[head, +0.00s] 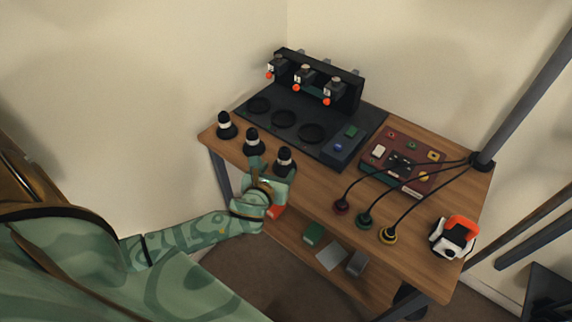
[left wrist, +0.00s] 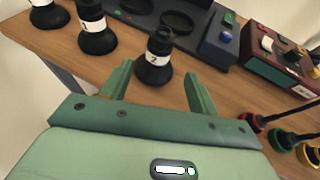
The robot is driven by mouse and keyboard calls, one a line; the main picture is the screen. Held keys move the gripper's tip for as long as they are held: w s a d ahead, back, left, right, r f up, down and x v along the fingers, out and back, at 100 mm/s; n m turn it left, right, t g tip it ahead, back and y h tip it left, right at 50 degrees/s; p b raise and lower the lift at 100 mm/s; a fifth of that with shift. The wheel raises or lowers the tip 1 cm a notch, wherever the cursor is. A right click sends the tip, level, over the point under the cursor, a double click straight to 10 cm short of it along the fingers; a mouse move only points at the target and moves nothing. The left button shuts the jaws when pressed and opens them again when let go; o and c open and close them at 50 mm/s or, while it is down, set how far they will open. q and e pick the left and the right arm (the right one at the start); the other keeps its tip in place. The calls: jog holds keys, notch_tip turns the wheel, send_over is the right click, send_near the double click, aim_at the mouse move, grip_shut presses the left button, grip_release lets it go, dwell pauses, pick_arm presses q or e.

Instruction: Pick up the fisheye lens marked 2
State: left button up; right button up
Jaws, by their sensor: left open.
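The fisheye lens marked 2 (left wrist: 153,66) is a black, flared piece with a white label band. It stands upright on the wooden table (head: 315,192), the nearest of three similar lenses in the head view (head: 284,158). My green left gripper (head: 272,172) is open and empty at the table's left front edge, just short of this lens. In the left wrist view its two fingers (left wrist: 158,80) point towards the lens, which stands ahead between their lines. I cannot tell how far its tips are from the lens. My right gripper is not in view.
Two more lenses (head: 253,141) (head: 226,125) stand to the left. Behind is a dark station (head: 290,128) with round recesses and a raised rack (head: 320,80). A red panel (head: 403,160), cabled plugs (head: 364,220) and a white-orange device (head: 453,238) are to the right.

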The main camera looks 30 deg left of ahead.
aim_at(283, 164)
pick_arm(q)
jog(key=x, duration=0.3)
jog(key=shift+w+f+b, duration=0.1)
jog(key=shift+w+b, duration=0.05)
jog(key=shift+b, duration=0.25)
jog(key=b+x, duration=0.1)
jog(key=x, duration=0.1)
jog(key=b+x, duration=0.1)
jog(key=x, duration=0.1)
jog(key=shift+w+a+f, duration=0.2)
jog(key=shift+a+f, duration=0.1)
jog(key=shift+f, duration=0.2)
jog(key=shift+w+b, duration=0.25)
jog(key=shift+b, duration=0.05)
jog(key=shift+r, duration=0.1)
jog(key=shift+s, duration=0.1)
jog(key=c, duration=1.2)
